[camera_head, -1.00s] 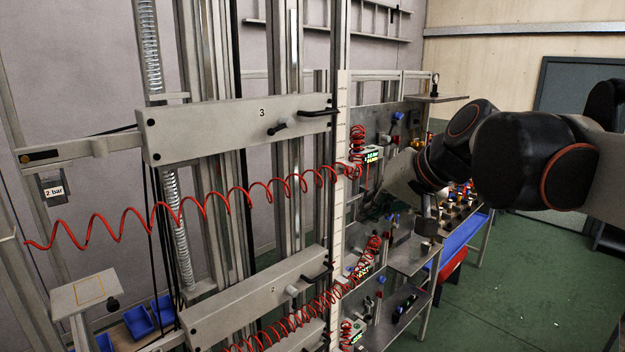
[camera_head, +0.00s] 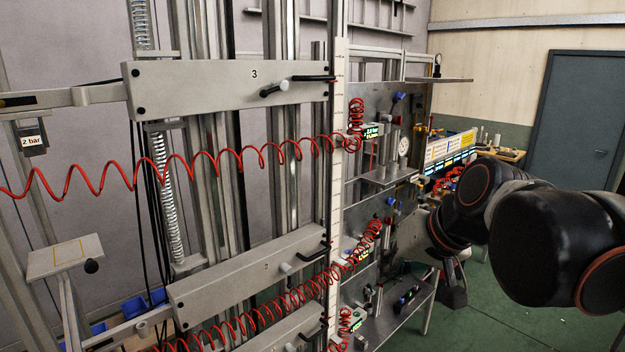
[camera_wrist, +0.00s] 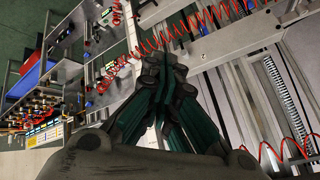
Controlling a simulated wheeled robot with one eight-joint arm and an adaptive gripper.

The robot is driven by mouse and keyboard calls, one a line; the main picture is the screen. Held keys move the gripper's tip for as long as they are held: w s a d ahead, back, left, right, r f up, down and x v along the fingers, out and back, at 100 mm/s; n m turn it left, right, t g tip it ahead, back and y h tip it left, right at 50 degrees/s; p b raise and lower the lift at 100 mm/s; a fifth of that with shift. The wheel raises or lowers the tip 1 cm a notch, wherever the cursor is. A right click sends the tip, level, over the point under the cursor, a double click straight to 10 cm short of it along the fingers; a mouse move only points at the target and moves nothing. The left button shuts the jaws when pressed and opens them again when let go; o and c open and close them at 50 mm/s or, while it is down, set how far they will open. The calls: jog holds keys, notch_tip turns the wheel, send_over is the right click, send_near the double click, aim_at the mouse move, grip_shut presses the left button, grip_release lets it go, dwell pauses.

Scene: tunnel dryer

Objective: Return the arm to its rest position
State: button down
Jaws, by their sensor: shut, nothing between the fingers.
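My arm enters the head view from the right edge, with black rounded links and orange rings. My gripper (camera_head: 453,292) hangs below the arm in the head view, to the right of the metal shelves and apart from them. In the wrist view my gripper (camera_wrist: 166,66) points up the picture, its dark green fingers shut together with nothing seen between them. Its finger detail is too small to tell in the head view.
A tall frame carries grey crossbars, one marked 3 (camera_head: 225,85), and coiled red hoses (camera_head: 200,160). Metal shelves (camera_head: 400,318) with gauges and fittings stand right of it. A bench with a row of lit displays (camera_head: 450,160) is behind my arm. Green floor (camera_head: 505,318) is open at lower right.

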jog(key=s+d+f+h+b, duration=0.1)
jog(key=s+d+f+b, duration=0.1)
jog(key=s+f+b, duration=0.2)
jog(key=s+d+f+h+b, duration=0.1)
jog(key=s+f+b, duration=0.3)
jog(key=f+b, duration=0.7)
jog(key=s+d+f+h+b, duration=0.1)
jog(key=s+d+f+b, duration=0.2)
jog(key=f+b, duration=0.5)
notch_tip(320, 180, down, 13)
jog(key=shift+s+d+f+n+h, duration=0.2)
jog(key=shift+s+d+n+h, duration=0.2)
jog(key=shift+s, duration=0.3)
